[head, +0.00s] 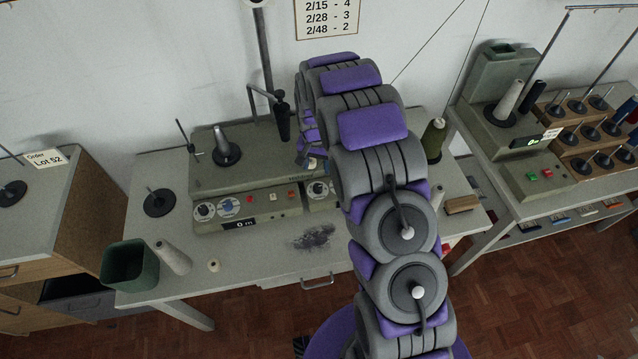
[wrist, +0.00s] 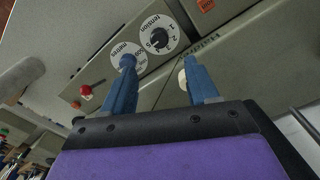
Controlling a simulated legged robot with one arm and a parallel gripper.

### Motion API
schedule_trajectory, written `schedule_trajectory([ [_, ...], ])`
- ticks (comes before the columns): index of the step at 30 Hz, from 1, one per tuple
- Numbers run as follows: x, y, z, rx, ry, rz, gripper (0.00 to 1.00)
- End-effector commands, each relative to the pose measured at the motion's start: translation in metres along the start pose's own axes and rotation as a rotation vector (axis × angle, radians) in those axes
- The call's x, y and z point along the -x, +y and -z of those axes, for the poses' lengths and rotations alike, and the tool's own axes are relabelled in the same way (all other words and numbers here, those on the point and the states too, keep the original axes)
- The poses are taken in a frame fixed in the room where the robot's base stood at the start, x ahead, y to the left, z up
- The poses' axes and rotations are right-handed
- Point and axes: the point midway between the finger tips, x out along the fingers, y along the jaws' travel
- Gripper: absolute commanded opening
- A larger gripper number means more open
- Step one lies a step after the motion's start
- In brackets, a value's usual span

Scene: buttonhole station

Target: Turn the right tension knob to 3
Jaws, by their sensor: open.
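In the wrist view a white tension dial (wrist: 170,27) with numbers around a dark round knob (wrist: 159,38) is on the grey machine panel. The knob's exact setting is too small to read surely. My gripper (wrist: 159,62) is open and empty, its two blue fingers apart, with the dial showing beyond the gap. The left fingertip overlaps the neighbouring metres dial (wrist: 118,50); contact cannot be told. In the head view a white dial with a dark knob (head: 318,189) shows on the right panel, beside my arm, which hides the rest of that panel.
A red knob (wrist: 86,90) is left of my fingers in the wrist view. A green bin (head: 130,266) and cones stand at the table's left. The table front is mostly clear.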

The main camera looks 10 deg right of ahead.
Motion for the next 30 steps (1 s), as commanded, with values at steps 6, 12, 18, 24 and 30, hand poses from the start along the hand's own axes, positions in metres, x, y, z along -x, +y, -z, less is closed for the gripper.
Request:
schedule_trajectory([
  [6,-0.047,0.006,0.001,0.000,-0.008,0.003,0.59],
  [12,-0.082,0.013,0.003,0.000,-0.013,0.010,0.59],
  [18,-0.101,0.006,0.002,0.001,-0.004,0.006,0.59],
  [24,-0.106,0.001,-0.001,0.000,-0.001,0.001,0.59],
  [30,-0.106,0.005,0.002,0.001,-0.004,0.005,0.58],
])
